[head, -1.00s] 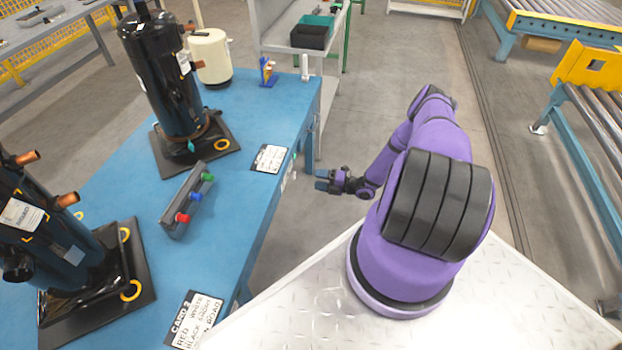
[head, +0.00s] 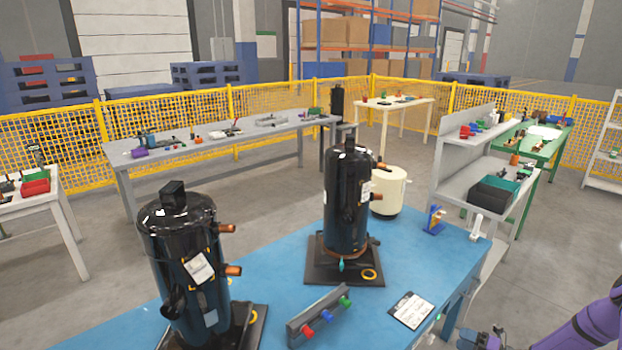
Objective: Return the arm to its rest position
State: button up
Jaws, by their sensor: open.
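My purple arm (head: 590,330) shows only in part at the bottom right corner of the head view. My gripper (head: 467,339) is at the bottom edge of the picture, just right of the blue table's edge. It is open, and nothing shows between its fingers. Its lower part and most of the arm are cut off by the frame.
The blue table (head: 270,265) carries two black compressors (head: 347,200) (head: 185,262), a grey bar with coloured knobs (head: 318,315) and a card (head: 411,310). A cream canister (head: 389,192) stands behind. Grey shelves (head: 470,175) stand right; floor (head: 570,235) there is clear.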

jog(key=w+a+r+n+g+h, duration=0.1)
jog(key=a+r+n+g, duration=0.4)
jog(key=r, duration=0.6)
jog(key=w+a+r+n+g, duration=0.1)
jog(key=r+n+g, duration=0.1)
jog(key=r+n, duration=0.8)
jog(key=w+a+r+n+g+h, duration=0.15)
jog(key=r+n+g, duration=0.25)
jog(key=r, duration=0.9)
jog(key=s+a+r+n+h, duration=0.2)
jog(key=s+a+r+n, duration=0.25)
jog(key=r, duration=0.45)
jog(key=s+a+r+n+h, duration=0.3)
jog(key=s+a+r+n, duration=0.15)
jog(key=r, duration=0.45)
jog(key=s+a+r+n+t+h, duration=0.2)
jog(key=s+r+n, duration=0.4)
jog(key=s, duration=0.5)
jog(key=s+a+r+n+t+h, duration=0.2)
jog(key=s+r+n, duration=0.4)
jog(key=s, duration=0.6)
jog(key=shift+s+a+r+n+t+h, duration=0.3)
jog(key=shift+a+n+h, duration=0.35)
jog(key=shift+a+n, duration=0.35)
